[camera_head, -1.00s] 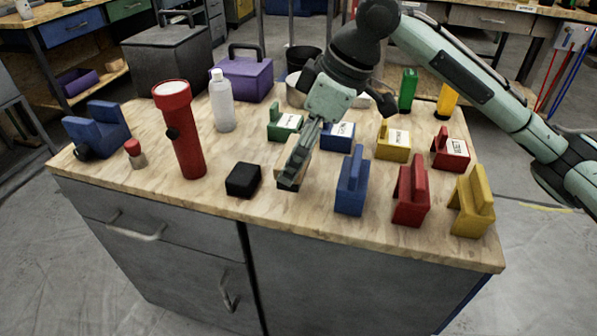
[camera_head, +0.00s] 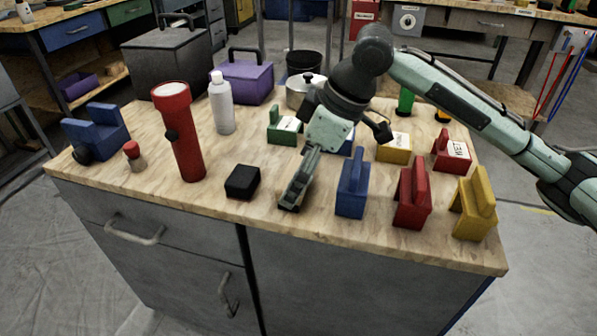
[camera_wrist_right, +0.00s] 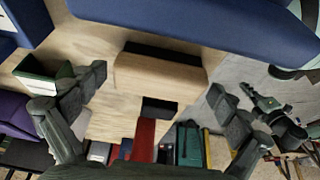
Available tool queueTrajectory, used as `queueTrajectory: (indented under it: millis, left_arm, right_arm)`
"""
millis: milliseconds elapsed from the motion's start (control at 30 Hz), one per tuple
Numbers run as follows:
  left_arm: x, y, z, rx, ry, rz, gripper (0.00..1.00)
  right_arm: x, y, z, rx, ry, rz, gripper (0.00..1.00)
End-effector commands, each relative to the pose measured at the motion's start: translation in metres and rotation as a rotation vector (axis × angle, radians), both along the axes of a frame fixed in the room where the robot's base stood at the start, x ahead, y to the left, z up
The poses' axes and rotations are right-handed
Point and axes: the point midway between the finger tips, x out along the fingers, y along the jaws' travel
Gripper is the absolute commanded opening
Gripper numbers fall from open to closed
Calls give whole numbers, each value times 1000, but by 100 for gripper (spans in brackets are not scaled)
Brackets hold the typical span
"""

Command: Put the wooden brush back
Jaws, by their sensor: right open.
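A pale wooden block with a dark strip along one edge, which looks like the wooden brush (camera_wrist_right: 158,78), lies on the tabletop in the right wrist view. In the head view it is hidden behind my right gripper (camera_head: 290,203). The right gripper points down at the front middle of the table, between the black block and the front blue block. In the wrist view its fingers (camera_wrist_right: 160,105) are spread to either side of the brush, with gaps on both sides. My left gripper is not in view.
A small black block (camera_head: 242,181) and red flashlight (camera_head: 180,130) stand to the left. Blue (camera_head: 352,188), red (camera_head: 412,200) and yellow (camera_head: 475,205) blocks line the front right. Green (camera_head: 284,127) and other labelled blocks stand behind. A metal pot (camera_head: 298,92) is at the back.

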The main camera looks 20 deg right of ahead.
Motion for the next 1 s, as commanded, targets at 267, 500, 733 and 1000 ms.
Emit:
queueTrajectory:
  millis: [267,500,733,1000]
  left_arm:
    - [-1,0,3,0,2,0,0]
    - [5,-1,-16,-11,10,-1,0]
    - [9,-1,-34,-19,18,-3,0]
    - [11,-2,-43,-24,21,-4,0]
  right_arm:
    - [0,-2,9,-1,-3,-1,100]
    - [-10,-17,53,0,-5,-2,100]
    - [-20,-31,94,0,-4,-2,100]
    - [-26,-38,113,0,0,0,100]
